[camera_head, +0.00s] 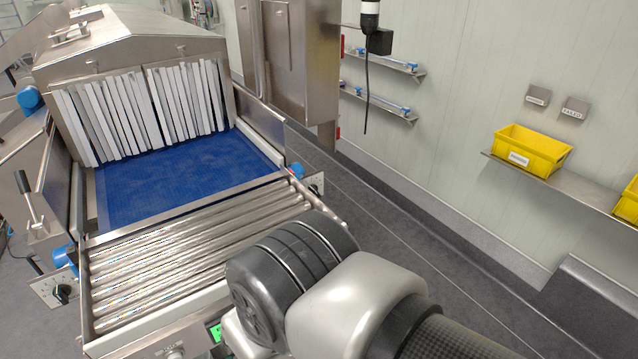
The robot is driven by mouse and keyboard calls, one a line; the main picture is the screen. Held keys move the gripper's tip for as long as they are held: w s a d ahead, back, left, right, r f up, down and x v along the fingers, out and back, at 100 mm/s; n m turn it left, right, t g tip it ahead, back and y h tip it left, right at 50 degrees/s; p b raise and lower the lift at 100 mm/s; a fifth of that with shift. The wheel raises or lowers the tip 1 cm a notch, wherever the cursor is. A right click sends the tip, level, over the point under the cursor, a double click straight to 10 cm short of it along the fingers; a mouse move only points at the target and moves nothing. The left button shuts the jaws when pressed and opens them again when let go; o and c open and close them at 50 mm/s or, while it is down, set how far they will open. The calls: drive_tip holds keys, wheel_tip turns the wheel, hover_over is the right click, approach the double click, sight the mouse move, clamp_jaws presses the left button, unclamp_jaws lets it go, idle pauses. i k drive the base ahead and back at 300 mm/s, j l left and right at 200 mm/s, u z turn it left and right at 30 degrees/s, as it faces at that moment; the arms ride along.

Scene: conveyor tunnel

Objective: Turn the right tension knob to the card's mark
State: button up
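On the right side of the conveyor, a small metal plate (316,184) with a dark knob sits beside a blue part (297,170). It is too small to read a pointer or marks. On the left side, a similar plate (45,288) carries a black knob (62,293) under a blue cylinder. I cannot make out a card with a mark. My arm fills the lower middle and hides part of the conveyor's front right. My gripper is not in view.
Metal rollers (190,250) lead to a blue belt (180,180) entering a tunnel behind white strip curtains (145,105). A lever (30,200) stands at left. A green panel (216,331) shows beside my arm. A yellow bin (530,150) sits on a wall shelf. The right floor is open.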

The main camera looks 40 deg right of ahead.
sight(313, 189)
drive_tip(key=i+z, duration=0.1)
drive_tip(key=z, duration=0.35)
drive_tip(key=j+z, duration=0.1)
drive_tip(key=z, duration=0.35)
drive_tip(key=i+z, duration=0.1)
drive_tip(key=z, duration=0.35)
